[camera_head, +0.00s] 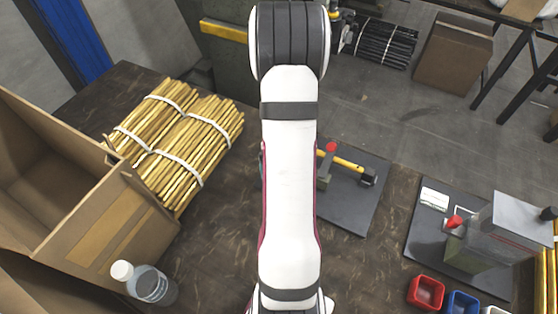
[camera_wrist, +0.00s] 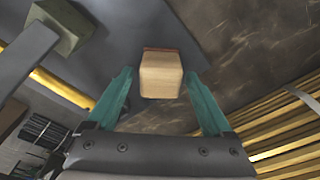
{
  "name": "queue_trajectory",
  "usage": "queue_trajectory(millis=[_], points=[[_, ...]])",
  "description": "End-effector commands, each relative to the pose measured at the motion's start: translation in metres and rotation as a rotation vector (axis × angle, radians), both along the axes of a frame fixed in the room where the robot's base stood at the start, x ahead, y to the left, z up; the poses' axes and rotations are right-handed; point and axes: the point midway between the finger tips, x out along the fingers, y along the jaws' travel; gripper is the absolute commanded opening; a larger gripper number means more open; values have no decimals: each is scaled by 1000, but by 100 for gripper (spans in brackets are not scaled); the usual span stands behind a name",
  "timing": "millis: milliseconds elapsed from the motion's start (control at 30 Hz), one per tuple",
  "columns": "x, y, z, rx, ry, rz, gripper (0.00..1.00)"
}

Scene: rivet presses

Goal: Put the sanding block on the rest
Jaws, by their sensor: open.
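A tan, wood-coloured block (camera_wrist: 161,76) with a reddish strip along its far edge, seemingly the sanding block, shows in the wrist view. It appears between and just past the tips of the two teal fingers of my gripper (camera_wrist: 159,86). The fingers are spread, with a gap visible on each side of the block. The block appears at the edge of a dark grey mat (camera_wrist: 125,40); I cannot tell its exact height. In the head view my arm hides the gripper and the block. I cannot clearly identify the rest.
The mat (camera_head: 362,195) holds a yellow-handled tool (camera_head: 345,163) and a red-tipped fixture (camera_head: 326,168). Bundled yellow sticks (camera_head: 185,140), a cardboard box (camera_head: 110,225) and a bottle (camera_head: 150,285) stand left. A second station (camera_head: 485,240) and small bins (camera_head: 427,292) are right.

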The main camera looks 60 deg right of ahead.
Motion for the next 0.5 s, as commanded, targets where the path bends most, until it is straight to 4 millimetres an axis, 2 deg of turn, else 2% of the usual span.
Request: queue_trajectory(millis=[300,400,500], points=[[-6,6,77,-6,-3,-1,85],[-8,8,96,-4,-2,-1,85],[-10,9,107,-2,-1,-1,85]])
